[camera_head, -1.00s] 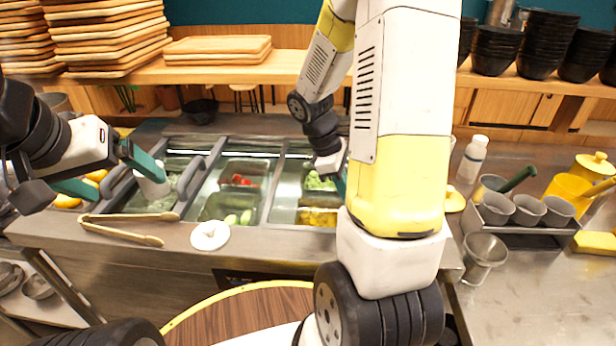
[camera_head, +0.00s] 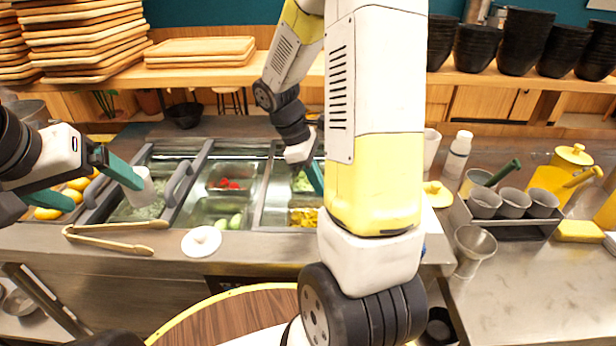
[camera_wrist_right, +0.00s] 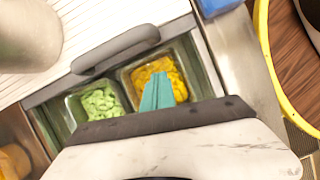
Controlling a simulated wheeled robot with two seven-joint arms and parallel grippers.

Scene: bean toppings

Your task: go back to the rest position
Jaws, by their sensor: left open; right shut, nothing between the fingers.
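My left gripper (camera_head: 95,188) is open at the left of the head view, its teal fingers spread apart above the left end of the topping counter (camera_head: 255,245). A white cylinder (camera_head: 143,190) shows right by one fingertip; I cannot tell whether they touch. My right gripper (camera_head: 316,178) is mostly hidden behind my own arm in the head view. In the right wrist view its teal fingers (camera_wrist_right: 157,94) are shut together and empty, in front of the yellow topping (camera_wrist_right: 172,74) in its bin. A green topping (camera_wrist_right: 100,101) lies in the bin beside it.
Wooden tongs (camera_head: 112,240) and a white round lid (camera_head: 201,241) lie on the counter's front edge. A grey handle (camera_wrist_right: 118,48) crosses close to the right fingers. Grey cups (camera_head: 514,202) in a rack, a metal cup (camera_head: 474,248) and a white bottle (camera_head: 458,155) stand to the right.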

